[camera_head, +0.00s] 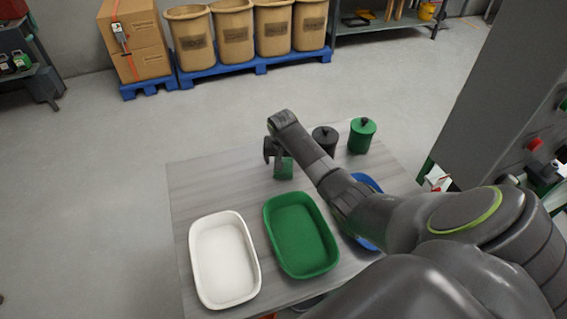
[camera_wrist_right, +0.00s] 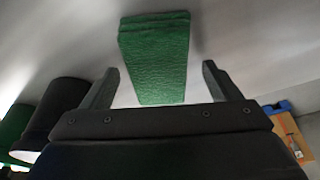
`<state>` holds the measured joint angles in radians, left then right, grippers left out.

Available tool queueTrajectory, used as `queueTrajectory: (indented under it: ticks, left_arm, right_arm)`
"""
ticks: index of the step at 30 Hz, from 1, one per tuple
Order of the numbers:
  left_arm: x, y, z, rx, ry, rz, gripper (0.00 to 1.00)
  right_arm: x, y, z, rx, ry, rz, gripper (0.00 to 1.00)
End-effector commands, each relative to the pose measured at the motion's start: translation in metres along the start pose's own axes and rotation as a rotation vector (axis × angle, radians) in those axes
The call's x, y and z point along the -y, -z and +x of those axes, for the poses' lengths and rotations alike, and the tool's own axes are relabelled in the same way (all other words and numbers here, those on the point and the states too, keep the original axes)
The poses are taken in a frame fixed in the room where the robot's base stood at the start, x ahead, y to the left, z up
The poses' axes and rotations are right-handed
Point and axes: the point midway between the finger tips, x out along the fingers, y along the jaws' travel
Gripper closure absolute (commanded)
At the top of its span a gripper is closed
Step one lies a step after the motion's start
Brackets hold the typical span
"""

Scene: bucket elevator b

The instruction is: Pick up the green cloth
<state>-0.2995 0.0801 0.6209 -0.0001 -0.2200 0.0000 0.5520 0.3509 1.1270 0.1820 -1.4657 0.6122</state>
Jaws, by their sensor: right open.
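The green cloth (camera_head: 284,169) lies on the grey table, partly hidden behind my right gripper (camera_head: 273,156) in the head view. In the right wrist view the green cloth (camera_wrist_right: 157,58) is a folded, textured strip in the upper middle. My right gripper (camera_wrist_right: 158,85) is open, with one finger on each side of the near part of the cloth and a gap on both sides. I cannot tell how far the fingers are above the table. My left gripper is not in view.
A white tray (camera_head: 206,292), a green tray (camera_head: 271,215) and a partly hidden blue tray (camera_head: 369,181) sit on the table's near side. A black canister (camera_head: 325,139) and a green canister (camera_head: 361,137) stand to the right of the cloth. The table's left part is clear.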

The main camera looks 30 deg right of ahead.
Motion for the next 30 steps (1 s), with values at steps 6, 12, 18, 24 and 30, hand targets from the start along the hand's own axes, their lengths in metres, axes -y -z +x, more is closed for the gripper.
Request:
queueTrajectory:
  ticks: [6, 12, 18, 24, 30]
  left_arm:
    - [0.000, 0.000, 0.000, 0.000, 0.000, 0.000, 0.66]
    - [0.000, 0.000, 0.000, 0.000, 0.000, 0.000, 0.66]
    - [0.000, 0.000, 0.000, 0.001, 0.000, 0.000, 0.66]
    - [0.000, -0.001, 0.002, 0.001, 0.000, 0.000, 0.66]
    - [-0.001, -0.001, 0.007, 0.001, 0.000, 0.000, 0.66]
  right_arm:
    - [0.000, 0.000, 0.000, 0.000, 0.000, 0.000, 0.31]
    - [0.000, 0.000, 0.000, 0.000, 0.000, 0.000, 0.57]
    - [0.000, 0.000, -0.001, 0.000, 0.000, 0.000, 0.69]
    - [0.001, 0.004, -0.009, -0.003, 0.001, 0.000, 0.69]
    - [0.001, 0.014, -0.044, -0.007, 0.003, 0.000, 0.69]
